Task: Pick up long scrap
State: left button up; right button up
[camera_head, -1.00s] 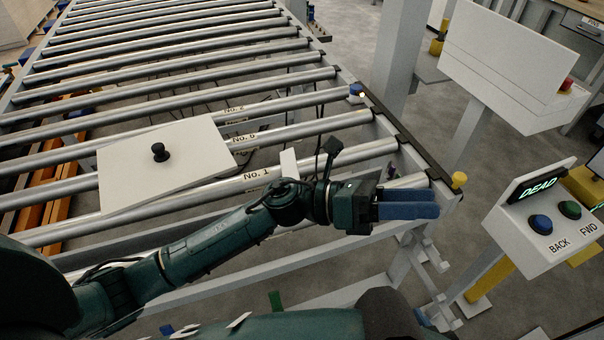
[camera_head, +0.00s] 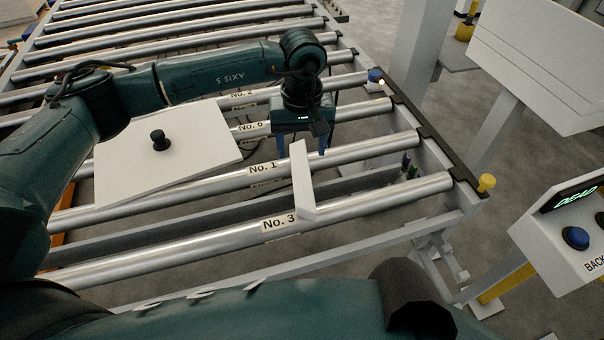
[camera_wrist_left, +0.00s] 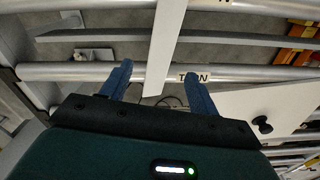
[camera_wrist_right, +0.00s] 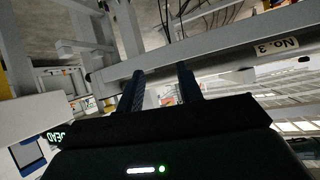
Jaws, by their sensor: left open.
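The long scrap is a narrow white strip (camera_head: 303,182) lying across the rollers marked No. 1 and No. 3. My left gripper (camera_head: 302,146) is open and points down just beyond the strip's far end. In the left wrist view the strip (camera_wrist_left: 166,45) runs between the two blue fingers (camera_wrist_left: 157,76), with its near end in the gap. I cannot tell how high the fingers are above it, and no grip shows. My right gripper (camera_wrist_right: 160,82) shows in its own wrist view with its fingers apart and empty, beside the conveyor frame.
A white plate (camera_head: 195,165) with a black knob (camera_head: 160,140) lies on the rollers left of the strip. Gaps between rollers are open to the floor.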

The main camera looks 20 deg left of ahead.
aim_at(301, 172)
pick_arm(q)
notch_tip(301, 172, down, 3)
jog(key=shift+r, duration=0.1)
jog(key=shift+s+f+p, duration=0.15)
jog(key=shift+f+p, duration=0.2)
jog(key=shift+f, duration=1)
jog(key=shift+s+f+p, duration=0.1)
jog(key=shift+f+p, duration=0.25)
jog(key=shift+f, duration=1)
jog(key=shift+r, duration=0.1)
jog(key=c, duration=1.2)
